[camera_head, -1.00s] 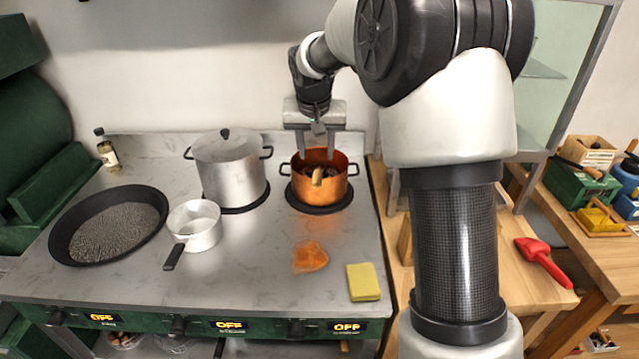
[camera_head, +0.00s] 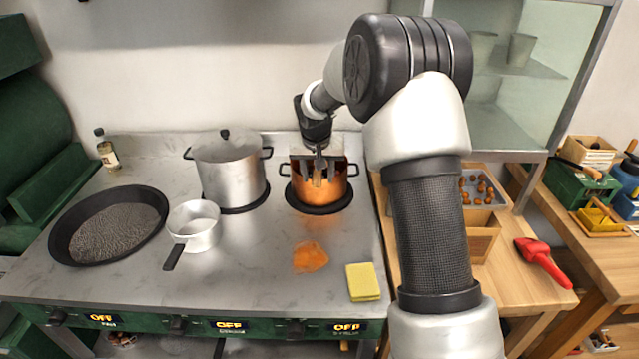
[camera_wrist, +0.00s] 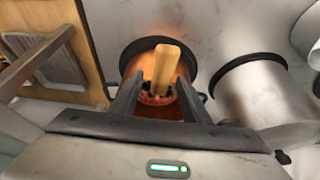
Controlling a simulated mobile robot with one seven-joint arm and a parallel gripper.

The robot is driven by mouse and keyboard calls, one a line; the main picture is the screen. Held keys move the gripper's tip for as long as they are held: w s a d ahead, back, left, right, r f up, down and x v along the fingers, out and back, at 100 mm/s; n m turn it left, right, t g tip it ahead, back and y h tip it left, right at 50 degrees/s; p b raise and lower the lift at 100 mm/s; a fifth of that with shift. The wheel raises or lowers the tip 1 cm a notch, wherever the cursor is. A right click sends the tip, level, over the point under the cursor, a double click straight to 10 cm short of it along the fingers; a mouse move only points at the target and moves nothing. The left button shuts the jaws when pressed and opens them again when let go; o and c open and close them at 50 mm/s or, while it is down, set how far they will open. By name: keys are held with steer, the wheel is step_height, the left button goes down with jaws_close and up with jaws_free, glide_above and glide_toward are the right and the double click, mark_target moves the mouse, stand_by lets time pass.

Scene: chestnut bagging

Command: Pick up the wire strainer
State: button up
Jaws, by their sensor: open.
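A copper pot (camera_head: 338,196) stands on the right burner. A light wooden handle (camera_wrist: 167,66) stands up out of it; it looks like the wire strainer's handle, but the mesh part is hidden inside the pot. My gripper (camera_head: 317,170) is over the pot mouth, pointing down. In the wrist view my gripper (camera_wrist: 160,98) is open, with one finger on each side of the handle. I cannot tell whether either finger touches it. Dark chestnut-like pieces show around the handle's base in the pot.
A tall lidded steel pot (camera_head: 229,172) stands close left of the copper pot. A small white saucepan (camera_head: 195,226) and a black pan (camera_head: 65,237) are farther left. A yellow sponge (camera_head: 363,282) and an orange patch (camera_head: 309,257) lie in front. The back wall is close behind.

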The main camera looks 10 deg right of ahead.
steer(key=shift+c, duration=0.4)
jaws_close()
steer(key=shift+r, duration=0.1)
